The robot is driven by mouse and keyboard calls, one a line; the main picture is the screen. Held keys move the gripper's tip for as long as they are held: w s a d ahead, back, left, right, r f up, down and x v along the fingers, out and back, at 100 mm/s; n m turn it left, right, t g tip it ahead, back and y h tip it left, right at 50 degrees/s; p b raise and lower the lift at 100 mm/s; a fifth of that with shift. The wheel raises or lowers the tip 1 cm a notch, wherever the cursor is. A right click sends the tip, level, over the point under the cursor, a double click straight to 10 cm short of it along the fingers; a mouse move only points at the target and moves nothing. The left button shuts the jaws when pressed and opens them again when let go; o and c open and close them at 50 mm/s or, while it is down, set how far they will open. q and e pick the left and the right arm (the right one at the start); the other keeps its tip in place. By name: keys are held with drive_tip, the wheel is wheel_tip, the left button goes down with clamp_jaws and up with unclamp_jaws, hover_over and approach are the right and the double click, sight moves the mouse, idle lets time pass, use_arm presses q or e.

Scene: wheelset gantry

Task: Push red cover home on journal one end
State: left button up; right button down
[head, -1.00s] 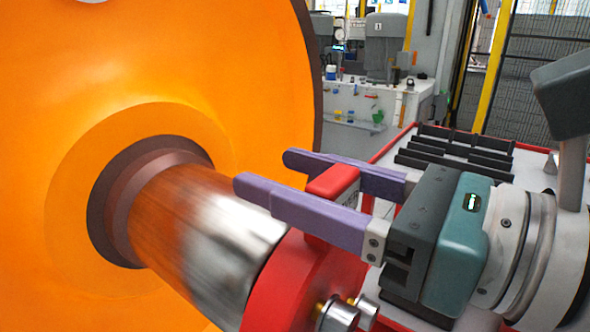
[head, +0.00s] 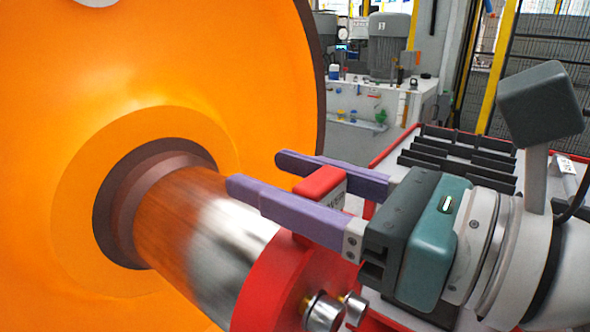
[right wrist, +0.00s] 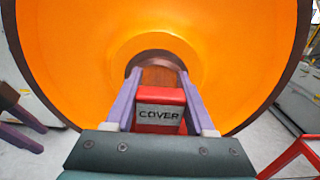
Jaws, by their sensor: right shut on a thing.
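The red cover (head: 285,282) sits around the outer end of the shiny metal journal (head: 205,230), which sticks out of the large orange wheel (head: 200,60). My right gripper (head: 255,172) has its two purple fingers on either side of the cover's raised red block and is shut on it. In the right wrist view the block (right wrist: 160,119) shows the word COVER between the fingers. Brass and steel round fittings (head: 323,311) stand on the cover's outer face. The cover's lower part is cut off by the picture edge. My left gripper does not show in the head view.
A red-edged bench with a black slotted rack (head: 455,155) stands behind my right gripper. A white cabinet (head: 360,105) with a grey motor (head: 390,45) stands farther back. A yellow post and dark mesh fence (head: 545,75) are at the back right.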

sight(332, 200)
drive_tip(key=shift+x, duration=1.1)
drive_tip(key=shift+c, duration=0.8)
unclamp_jaws()
drive_tip(key=b+v, duration=0.1)
drive_tip(key=v, duration=0.7)
drive_tip(key=shift+s+d+f, duration=0.15)
drive_tip(key=shift+s+d, duration=0.1)
drive_tip(key=shift+d, duration=0.05)
drive_tip(key=shift+s+d, duration=0.35)
drive_tip(key=shift+d, duration=0.1)
